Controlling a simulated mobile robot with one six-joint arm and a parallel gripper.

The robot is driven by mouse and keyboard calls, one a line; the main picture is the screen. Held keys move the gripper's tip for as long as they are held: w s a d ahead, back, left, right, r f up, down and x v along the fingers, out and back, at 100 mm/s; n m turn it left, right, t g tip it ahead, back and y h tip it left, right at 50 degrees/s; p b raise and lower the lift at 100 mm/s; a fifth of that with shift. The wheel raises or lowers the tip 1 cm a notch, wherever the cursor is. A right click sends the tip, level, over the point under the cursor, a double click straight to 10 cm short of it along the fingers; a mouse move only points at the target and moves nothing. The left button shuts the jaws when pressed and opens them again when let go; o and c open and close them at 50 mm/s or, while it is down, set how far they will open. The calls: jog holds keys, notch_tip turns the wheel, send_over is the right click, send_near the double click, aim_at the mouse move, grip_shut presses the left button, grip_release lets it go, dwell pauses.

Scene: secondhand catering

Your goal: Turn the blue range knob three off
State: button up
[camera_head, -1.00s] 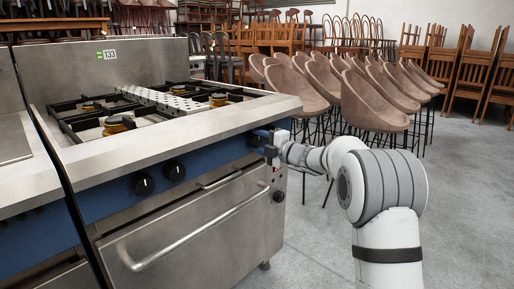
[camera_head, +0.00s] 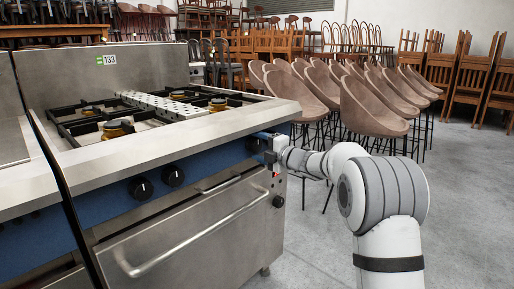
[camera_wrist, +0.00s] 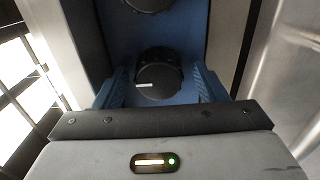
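The range (camera_head: 195,217) is stainless steel with a blue front panel (camera_head: 215,160) carrying black knobs. Two knobs (camera_head: 140,188) (camera_head: 173,176) show to the left of my gripper (camera_head: 266,142), which reaches the panel's right part. In the wrist view, a round black knob (camera_wrist: 160,78) with a white mark pointing left lies between the blue fingers of my gripper (camera_wrist: 160,88). The fingers stand on both sides of it and look slightly apart from it; contact is hard to tell. Another black knob (camera_wrist: 148,4) shows at the top edge. In the head view my gripper hides the knob it surrounds.
The oven door with its long handle (camera_head: 195,235) lies below the panel. A lower black knob (camera_head: 278,201) sits right of the door. Beige chairs (camera_head: 370,105) stand behind my arm. The grey floor (camera_head: 465,215) at right is clear.

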jog(key=shift+s+r, duration=0.1)
jog(key=shift+s+d, duration=0.2)
jog(key=shift+d, duration=0.15)
jog(key=p+v, duration=0.2)
jog(key=v, duration=0.5)
